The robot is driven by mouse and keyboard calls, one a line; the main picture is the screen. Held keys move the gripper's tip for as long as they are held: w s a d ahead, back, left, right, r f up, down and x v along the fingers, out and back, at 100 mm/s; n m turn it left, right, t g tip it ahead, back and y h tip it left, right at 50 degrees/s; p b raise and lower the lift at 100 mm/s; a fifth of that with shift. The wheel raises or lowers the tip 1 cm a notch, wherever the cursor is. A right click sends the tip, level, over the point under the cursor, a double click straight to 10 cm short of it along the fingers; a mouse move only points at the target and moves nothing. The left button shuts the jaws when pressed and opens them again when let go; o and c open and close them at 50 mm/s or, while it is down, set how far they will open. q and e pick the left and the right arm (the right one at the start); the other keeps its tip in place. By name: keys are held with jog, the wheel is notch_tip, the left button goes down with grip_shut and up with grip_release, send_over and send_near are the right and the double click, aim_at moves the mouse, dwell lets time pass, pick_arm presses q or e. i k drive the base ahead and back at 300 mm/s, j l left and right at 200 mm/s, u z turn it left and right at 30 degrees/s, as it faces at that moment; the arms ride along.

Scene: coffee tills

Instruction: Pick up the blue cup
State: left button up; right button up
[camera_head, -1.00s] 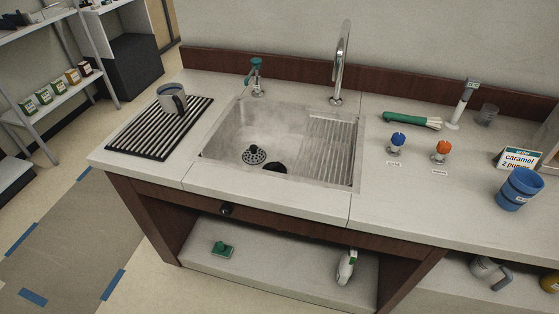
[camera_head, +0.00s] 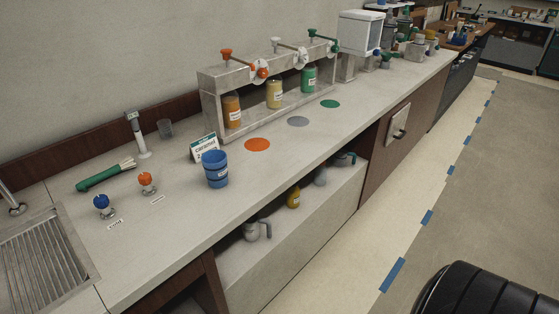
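The blue cup (camera_head: 215,170) stands upright on the light counter (camera_head: 190,225), near its front edge. Neither of my grippers shows in the head view. Nothing is seen touching the cup.
Left of the cup are orange (camera_head: 147,181) and blue (camera_head: 101,203) knobs, a green-handled brush (camera_head: 105,175) and a sink drainboard (camera_head: 45,262). Behind right is a syrup rack (camera_head: 270,88). A dark ribbed object (camera_head: 475,290) is at lower right. The floor beyond is clear.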

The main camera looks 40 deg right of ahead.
aim_at(214, 162)
jog(key=l+z, duration=0.1)
jog(key=z, duration=0.7)
